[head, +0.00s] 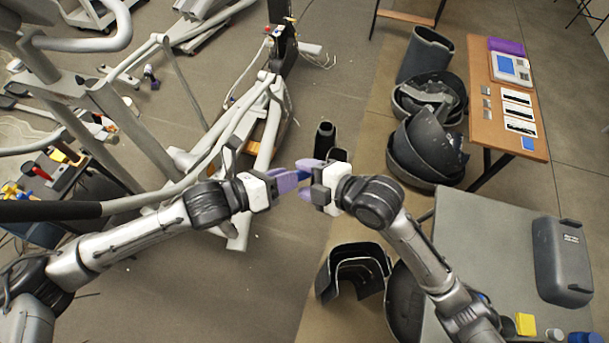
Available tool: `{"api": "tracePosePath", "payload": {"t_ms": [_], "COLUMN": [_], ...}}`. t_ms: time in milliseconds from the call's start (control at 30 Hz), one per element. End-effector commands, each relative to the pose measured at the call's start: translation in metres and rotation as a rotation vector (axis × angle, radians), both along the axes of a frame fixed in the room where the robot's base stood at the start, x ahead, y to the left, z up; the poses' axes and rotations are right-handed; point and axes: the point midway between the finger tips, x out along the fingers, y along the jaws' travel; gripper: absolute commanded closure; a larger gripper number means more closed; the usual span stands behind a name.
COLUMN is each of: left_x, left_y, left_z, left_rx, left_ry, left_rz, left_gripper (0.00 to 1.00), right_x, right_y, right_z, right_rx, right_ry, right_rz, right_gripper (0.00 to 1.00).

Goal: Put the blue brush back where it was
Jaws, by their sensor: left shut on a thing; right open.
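My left gripper (288,181) is near the middle of the view, its purple fingers pointing right. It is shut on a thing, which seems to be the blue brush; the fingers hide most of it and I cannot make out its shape. My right gripper (309,182) faces it from the right, very close. Its purple fingers are spread apart, one above the other, around the tips of the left gripper. I cannot tell whether the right fingers touch the held thing.
Elliptical machine frames (262,125) fill the left and centre back. Dark shell covers (420,150) lie on the floor right of centre. A grey table (480,225) at lower right holds a dark case (562,262) and a yellow block (525,324). A wooden table (510,140) stands behind.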

Motion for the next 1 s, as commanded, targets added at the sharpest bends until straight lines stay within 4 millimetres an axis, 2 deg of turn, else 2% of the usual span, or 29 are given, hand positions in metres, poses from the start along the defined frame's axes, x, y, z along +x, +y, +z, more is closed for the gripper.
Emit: {"api": "tracePosePath", "payload": {"t_ms": [400, 600, 1000], "left_x": [0.0, 0.0, 0.0], "left_y": [0.0, 0.0, 0.0], "left_z": [0.0, 0.0, 0.0], "left_rx": [0.001, 0.001, 0.0], "left_ry": [0.001, 0.001, 0.0], "left_rz": [-0.001, -0.001, 0.0], "left_gripper": [1.0, 1.0, 1.0], "right_x": [-0.038, -0.052, -0.063], "right_y": [-0.048, -0.066, -0.079], "right_z": [0.027, 0.038, 0.046], "right_rx": [-0.003, -0.002, 0.001], "right_ry": [-0.004, -0.001, -0.001], "right_rz": [0.0, 0.0, 0.001], "right_gripper": [0.43, 0.43, 0.43]}}
